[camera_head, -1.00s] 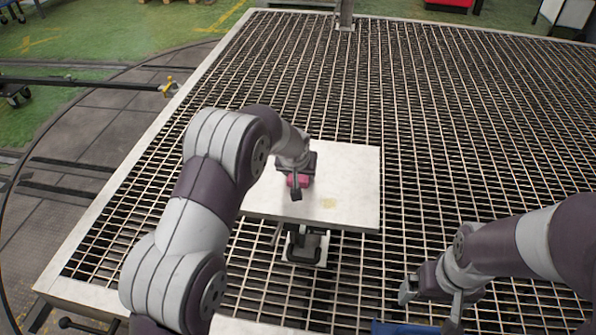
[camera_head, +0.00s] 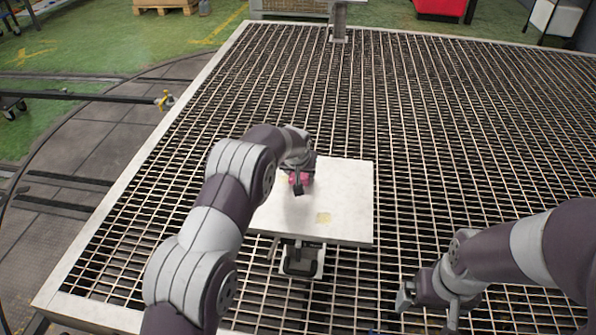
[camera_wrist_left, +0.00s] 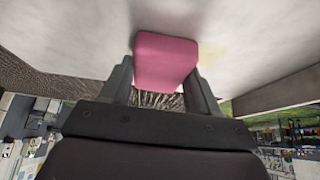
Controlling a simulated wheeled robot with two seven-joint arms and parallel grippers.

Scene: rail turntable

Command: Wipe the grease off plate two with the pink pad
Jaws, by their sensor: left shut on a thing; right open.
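A pale square plate (camera_head: 345,195) stands on a short post over the grating; I see no number on it. A yellowish grease stain (camera_head: 324,218) lies on its near part, and a fainter yellow patch shows by the pad. My left gripper (camera_head: 299,184) is over the plate's left part, shut on the pink pad (camera_head: 299,178). The pad also shows between the fingers in the left wrist view (camera_wrist_left: 166,60), at or very near the plate's face; contact is hard to tell. My right gripper (camera_head: 428,310) is open and empty, low at the right, apart from the plate.
Metal grating (camera_head: 450,130) surrounds the plate, with a pale frame edge (camera_head: 130,205) at the left. Another post (camera_head: 339,22) stands at the far edge. A dark rail with a yellow end (camera_head: 165,101) lies beyond the left edge.

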